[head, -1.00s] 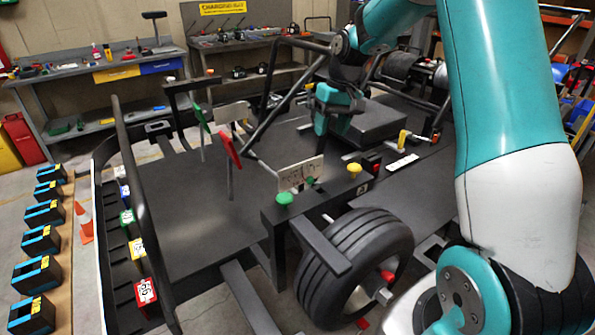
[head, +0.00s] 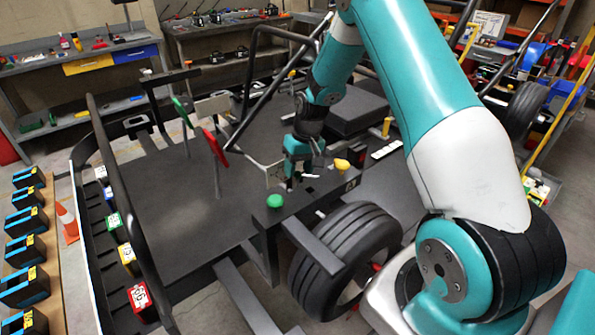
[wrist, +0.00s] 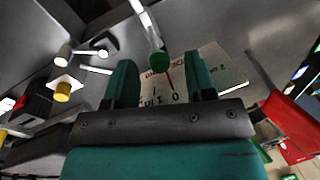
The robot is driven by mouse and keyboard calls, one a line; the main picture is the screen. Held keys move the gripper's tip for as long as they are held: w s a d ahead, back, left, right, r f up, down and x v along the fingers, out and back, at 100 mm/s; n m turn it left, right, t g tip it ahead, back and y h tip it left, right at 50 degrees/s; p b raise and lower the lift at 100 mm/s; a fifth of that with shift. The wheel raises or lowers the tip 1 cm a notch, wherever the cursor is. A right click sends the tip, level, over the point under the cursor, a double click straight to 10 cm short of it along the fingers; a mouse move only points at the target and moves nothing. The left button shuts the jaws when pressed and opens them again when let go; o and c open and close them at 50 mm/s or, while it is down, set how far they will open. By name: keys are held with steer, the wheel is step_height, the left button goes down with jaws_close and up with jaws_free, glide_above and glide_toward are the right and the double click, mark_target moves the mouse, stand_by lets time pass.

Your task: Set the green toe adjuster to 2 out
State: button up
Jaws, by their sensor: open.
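The green knob (head: 275,201) stands on the dark kart frame beside the front tyre, and it also shows in the wrist view (wrist: 157,62). Behind it is a pale scale plate (head: 272,174), partly covered by my gripper in the head view. In the wrist view the plate (wrist: 222,72) shows a 0, IN and OUT lettering and a thin red line close to the 0. The finer marks are too small to read. My gripper (head: 300,182) is open and points down, just right of the green knob. In the wrist view the knob appears between the fingers, beyond their tips; no contact is visible.
A yellow knob (head: 342,165) stands close to the right of my gripper, with a dark block beside it. A red panel (head: 216,148) and a green panel (head: 182,111) stand on posts to the left. The tyre (head: 345,255) is in front.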

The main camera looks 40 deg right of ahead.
mark_target(298, 186)
steer(key=shift+a+f, duration=0.25)
steer(key=shift+f, duration=1.05)
